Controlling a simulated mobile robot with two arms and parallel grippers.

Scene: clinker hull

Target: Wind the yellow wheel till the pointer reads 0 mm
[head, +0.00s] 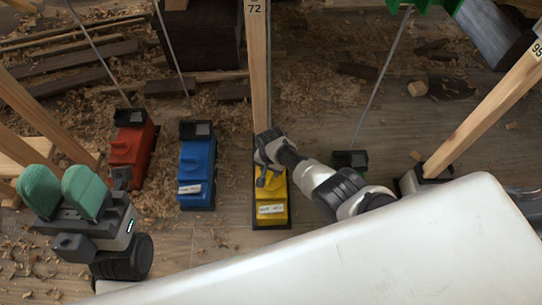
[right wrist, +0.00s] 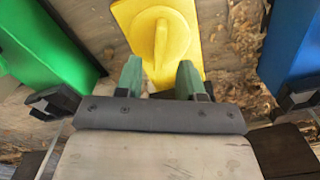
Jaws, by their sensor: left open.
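The yellow wheel (right wrist: 165,38) shows in the right wrist view as a round disc with a raised grip bar, on a yellow body. In the head view the yellow body (head: 271,193) carries a white label at the foot of a wooden post. My right gripper (right wrist: 161,72) is open, its two green fingers apart just short of the wheel; the bar lines up with the gap, and I see no contact. In the head view my right arm covers the wheel. My left gripper (head: 62,190) is open and empty at the left. I cannot make out the pointer or a scale.
A blue unit (head: 197,170) and a red unit (head: 131,155) stand left of the yellow one. A green unit (right wrist: 40,45) shows in the right wrist view. Wooden posts (head: 258,75) rise nearby. A large white surface (head: 400,255) fills the lower right. Shavings litter the floor.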

